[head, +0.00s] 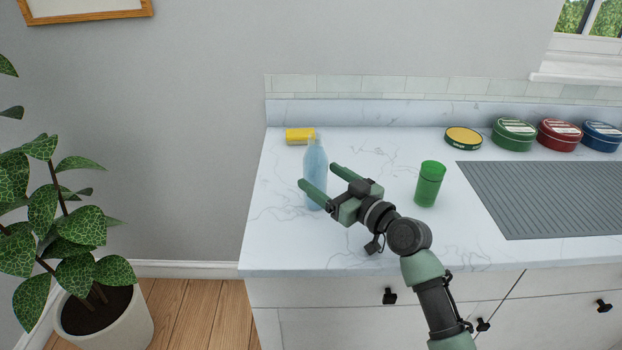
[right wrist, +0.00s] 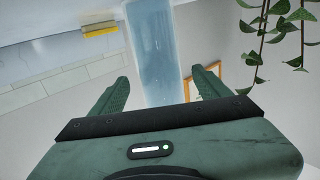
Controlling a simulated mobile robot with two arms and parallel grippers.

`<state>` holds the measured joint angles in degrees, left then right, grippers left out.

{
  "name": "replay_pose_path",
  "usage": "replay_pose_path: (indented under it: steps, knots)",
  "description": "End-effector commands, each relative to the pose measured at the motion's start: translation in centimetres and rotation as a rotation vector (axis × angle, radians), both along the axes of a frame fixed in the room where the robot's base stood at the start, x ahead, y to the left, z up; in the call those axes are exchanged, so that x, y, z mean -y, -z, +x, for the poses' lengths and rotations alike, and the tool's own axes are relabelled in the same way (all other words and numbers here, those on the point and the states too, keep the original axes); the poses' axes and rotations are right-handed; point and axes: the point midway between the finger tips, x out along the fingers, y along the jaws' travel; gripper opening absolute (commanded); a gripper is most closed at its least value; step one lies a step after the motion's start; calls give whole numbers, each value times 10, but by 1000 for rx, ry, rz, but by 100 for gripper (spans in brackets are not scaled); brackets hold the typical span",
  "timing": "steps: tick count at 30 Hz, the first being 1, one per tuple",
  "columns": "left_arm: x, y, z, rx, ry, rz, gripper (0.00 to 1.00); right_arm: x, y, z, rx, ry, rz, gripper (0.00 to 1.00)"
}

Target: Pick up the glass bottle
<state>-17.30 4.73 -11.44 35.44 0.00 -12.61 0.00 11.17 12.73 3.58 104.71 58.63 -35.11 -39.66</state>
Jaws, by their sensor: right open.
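The glass bottle (head: 314,162) is pale blue and see-through, and stands upright near the left end of the marble counter. My right gripper (head: 315,178) is open, with its fingers pointing left at the bottle in the head view. One finger crosses in front of the bottle's lower part and the other is by its far side. In the right wrist view the bottle (right wrist: 155,55) shows between the two open fingers of the right gripper (right wrist: 160,90). I cannot tell whether either finger touches it. My left gripper is not in view.
A yellow sponge-like block (head: 299,136) lies behind the bottle. A green cup (head: 429,184) stands to the right, near my arm. Several round tins, one of them green (head: 514,134), line the back right beside a grey ribbed mat (head: 545,200). A potted plant (head: 104,318) stands on the floor at left.

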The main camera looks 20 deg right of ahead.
Motion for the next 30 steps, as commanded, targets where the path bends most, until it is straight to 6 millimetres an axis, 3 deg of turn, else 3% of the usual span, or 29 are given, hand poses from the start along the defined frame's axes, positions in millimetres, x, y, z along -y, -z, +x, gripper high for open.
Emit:
replay_pose_path:
  steps: [12,21,23,30]
  knots:
    - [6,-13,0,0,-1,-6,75,-24,-2,51,-1,-1,2,77]
    - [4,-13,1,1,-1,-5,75,-26,0,57,0,-1,-2,77]
    - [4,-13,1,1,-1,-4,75,-26,0,57,0,-1,-2,66]
    - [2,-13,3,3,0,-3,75,-26,0,57,-1,-1,-2,0]
